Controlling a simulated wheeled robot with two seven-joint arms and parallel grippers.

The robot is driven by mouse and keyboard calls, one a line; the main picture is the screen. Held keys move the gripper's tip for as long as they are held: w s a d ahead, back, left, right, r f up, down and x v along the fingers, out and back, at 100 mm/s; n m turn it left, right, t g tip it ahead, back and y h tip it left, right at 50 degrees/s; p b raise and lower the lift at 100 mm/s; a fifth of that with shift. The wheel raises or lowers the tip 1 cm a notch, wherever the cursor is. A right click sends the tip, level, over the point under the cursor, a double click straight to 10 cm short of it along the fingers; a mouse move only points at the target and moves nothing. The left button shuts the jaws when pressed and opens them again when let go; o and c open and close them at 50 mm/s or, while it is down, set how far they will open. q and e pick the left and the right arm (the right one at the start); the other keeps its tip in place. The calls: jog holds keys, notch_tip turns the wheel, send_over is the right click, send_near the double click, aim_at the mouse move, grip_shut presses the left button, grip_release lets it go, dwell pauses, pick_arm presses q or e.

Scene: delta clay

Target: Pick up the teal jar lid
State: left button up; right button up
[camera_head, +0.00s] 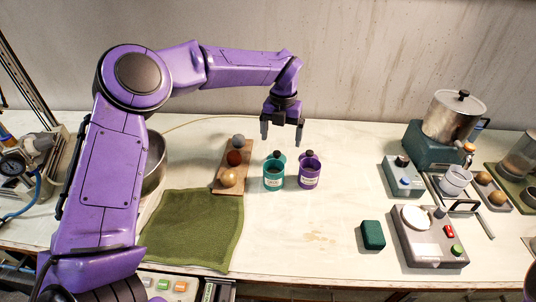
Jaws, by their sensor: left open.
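The teal jar (273,181) stands upright on the white table, near the middle. The teal jar lid (281,159), with a dark knob, shows at the jar's back edge. I cannot tell whether it rests on the jar or stands behind it. A purple jar (309,180) with a similar dark-knobbed lid stands just to the right. My left gripper (282,138) is open and empty, fingers pointing down, above and behind the teal lid and apart from it. My right gripper is not in view.
A wooden board (221,188) with several balls lies left of the jars, beside a green cloth (194,230). A dark green block (373,235), a grey device (429,245) and a metal pot (452,118) stand to the right. The table in front of the jars is clear.

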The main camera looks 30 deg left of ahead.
aim_at(277, 152)
pick_arm(q)
jog(key=f, duration=0.2)
jog(key=f+p, duration=0.1)
jog(key=f, duration=0.1)
jog(key=a+f+p, duration=0.1)
jog(key=f, duration=0.1)
jog(key=shift+s+a, duration=0.1)
jog(key=shift+s, duration=0.2)
jog(key=shift+w+f, duration=0.15)
jog(key=shift+f, duration=0.3)
jog(key=c, duration=1.1)
